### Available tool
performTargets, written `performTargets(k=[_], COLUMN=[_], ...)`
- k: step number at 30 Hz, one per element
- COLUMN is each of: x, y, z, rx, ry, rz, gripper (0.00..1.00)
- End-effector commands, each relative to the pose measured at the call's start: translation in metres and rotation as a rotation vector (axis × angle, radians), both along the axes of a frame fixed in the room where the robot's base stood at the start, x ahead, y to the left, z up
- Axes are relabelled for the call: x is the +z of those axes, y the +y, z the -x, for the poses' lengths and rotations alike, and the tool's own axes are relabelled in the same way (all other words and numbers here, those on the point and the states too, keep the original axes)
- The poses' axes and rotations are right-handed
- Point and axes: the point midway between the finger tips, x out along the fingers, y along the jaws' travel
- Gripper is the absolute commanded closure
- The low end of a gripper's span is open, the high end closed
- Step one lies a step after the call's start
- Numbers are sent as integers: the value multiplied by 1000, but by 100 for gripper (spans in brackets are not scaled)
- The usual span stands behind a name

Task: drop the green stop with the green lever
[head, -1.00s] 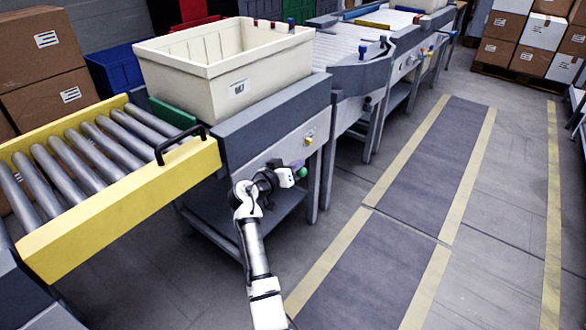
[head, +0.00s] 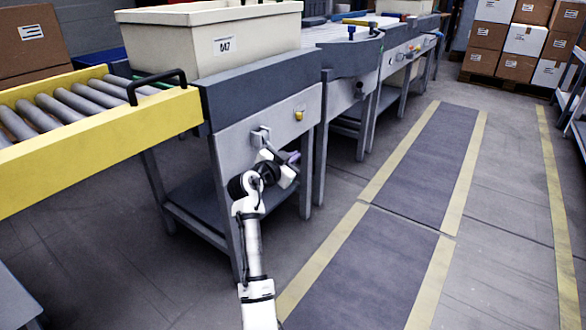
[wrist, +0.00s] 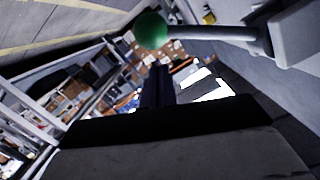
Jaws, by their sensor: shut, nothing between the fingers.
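The green lever shows in the wrist view as a green ball knob (wrist: 151,30) on a grey shaft that runs right to a mounting block. In the head view its block (head: 260,135) sits on the side panel of the conveyor; the knob is hidden behind my gripper (head: 292,160). My gripper is shut and empty; its fingers (wrist: 158,82) point at the knob, just below it in the wrist view. I cannot tell whether they touch. The green stop, between the rollers and the tote, is barely visible behind the black handle; its height is unclear.
A cream tote (head: 205,45) stands on the conveyor behind the yellow roller gate (head: 100,135) with its black handle (head: 155,80). A yellow knob (head: 299,115) is on the panel, right of the lever. Conveyor legs stand close to my arm. The floor walkway (head: 400,205) on the right is clear.

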Motion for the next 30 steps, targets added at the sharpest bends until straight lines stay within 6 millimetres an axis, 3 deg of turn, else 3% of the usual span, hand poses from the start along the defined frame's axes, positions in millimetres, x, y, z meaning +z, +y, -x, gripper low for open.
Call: performTargets(k=[1, 9, 30], x=[-10, -21, -26], y=[1, 4, 7], z=[-1, -4, -5], rx=[1, 0, 1], ry=[-20, -51, -46], rz=[-26, -70, -69], gripper=[100, 100, 100])
